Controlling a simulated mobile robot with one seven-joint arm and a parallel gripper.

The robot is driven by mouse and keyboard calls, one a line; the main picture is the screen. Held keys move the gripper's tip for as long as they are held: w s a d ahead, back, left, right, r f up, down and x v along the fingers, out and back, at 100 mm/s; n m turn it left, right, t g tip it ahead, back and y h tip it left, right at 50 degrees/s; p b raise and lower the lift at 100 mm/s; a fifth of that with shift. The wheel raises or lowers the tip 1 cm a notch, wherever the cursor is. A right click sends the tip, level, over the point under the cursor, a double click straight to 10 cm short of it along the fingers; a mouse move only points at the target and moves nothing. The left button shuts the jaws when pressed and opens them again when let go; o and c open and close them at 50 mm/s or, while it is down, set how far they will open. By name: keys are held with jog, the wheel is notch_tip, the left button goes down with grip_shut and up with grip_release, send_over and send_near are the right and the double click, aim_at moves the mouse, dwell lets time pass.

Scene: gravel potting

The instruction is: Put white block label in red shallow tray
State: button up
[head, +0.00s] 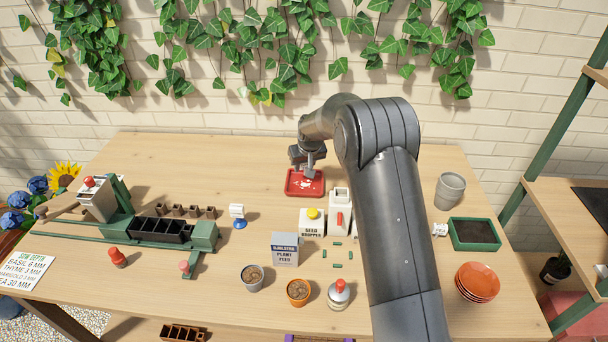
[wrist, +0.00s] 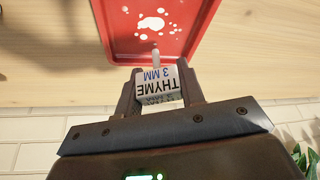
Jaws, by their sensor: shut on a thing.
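My gripper (wrist: 158,90) is shut on a white block label (wrist: 158,82) in the wrist view. The block reads "THYME 3 MM", upside down in the picture, and a pale peg juts from its far side. The red shallow tray (wrist: 188,42) lies just beyond the block, with white spots on its floor. In the head view, my gripper (head: 307,167) is at the back edge of the red tray (head: 291,189), at the table's back middle. The block is not clearly visible there. I cannot tell whether the block touches the tray.
A seed dropper (head: 312,224) and plant feed box (head: 285,250) stand in front of the tray.

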aim_at(304, 183)
jog(key=shift+f, duration=2.05)
jog(key=shift+f, duration=0.1)
jog(key=o, duration=1)
jog(key=shift+c, duration=0.2)
